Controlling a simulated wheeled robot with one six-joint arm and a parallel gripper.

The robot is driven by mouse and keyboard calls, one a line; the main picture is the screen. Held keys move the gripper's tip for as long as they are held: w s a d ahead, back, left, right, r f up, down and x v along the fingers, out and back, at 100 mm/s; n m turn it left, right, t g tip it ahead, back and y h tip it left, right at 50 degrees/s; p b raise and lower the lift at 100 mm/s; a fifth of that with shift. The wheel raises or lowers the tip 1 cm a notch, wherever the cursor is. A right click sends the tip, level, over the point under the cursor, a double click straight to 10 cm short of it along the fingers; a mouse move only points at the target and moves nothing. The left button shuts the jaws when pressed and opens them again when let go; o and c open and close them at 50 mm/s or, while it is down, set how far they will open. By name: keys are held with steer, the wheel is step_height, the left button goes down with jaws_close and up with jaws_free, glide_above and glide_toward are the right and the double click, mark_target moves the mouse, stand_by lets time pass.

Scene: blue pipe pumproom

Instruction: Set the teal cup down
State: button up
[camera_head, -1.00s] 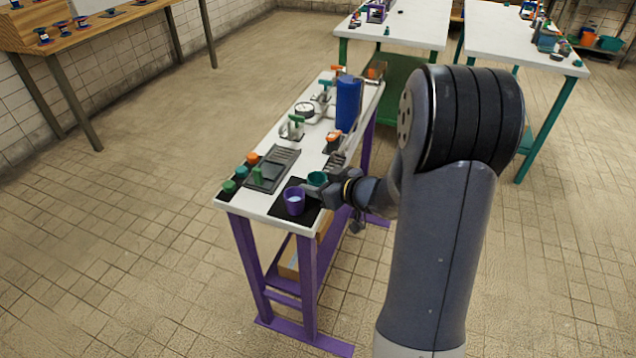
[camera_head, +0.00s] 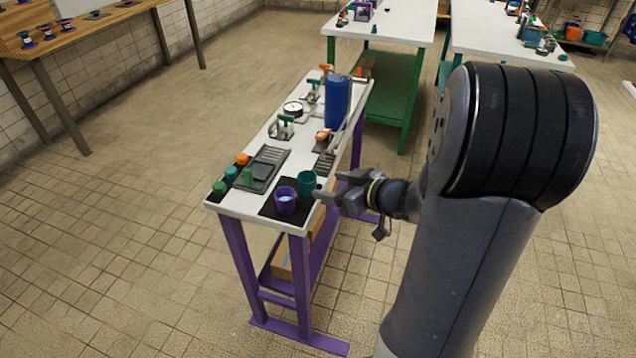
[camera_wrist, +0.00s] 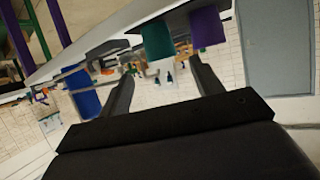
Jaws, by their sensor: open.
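The teal cup (camera_head: 307,183) stands upright on the black mat (camera_head: 271,210) at the near end of the white table. A purple cup (camera_head: 286,201) stands on the mat just to its left. My gripper (camera_head: 322,196) is open and empty, to the right of the teal cup, with its fingers pointing at it. In the wrist view the teal cup (camera_wrist: 157,40) is ahead between the two spread fingers, and the purple cup (camera_wrist: 207,28) is beside it on the right. A small gap seems to separate the fingers from the teal cup.
A tall blue cylinder (camera_head: 338,102) stands farther back on the table. A dark tray (camera_head: 263,170) and small green and orange-topped items lie left of the cups. A gauge (camera_head: 292,108) and valves sit behind. Open floor (camera_head: 130,250) lies left of the table.

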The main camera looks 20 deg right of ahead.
steer(key=shift+v, duration=1.65)
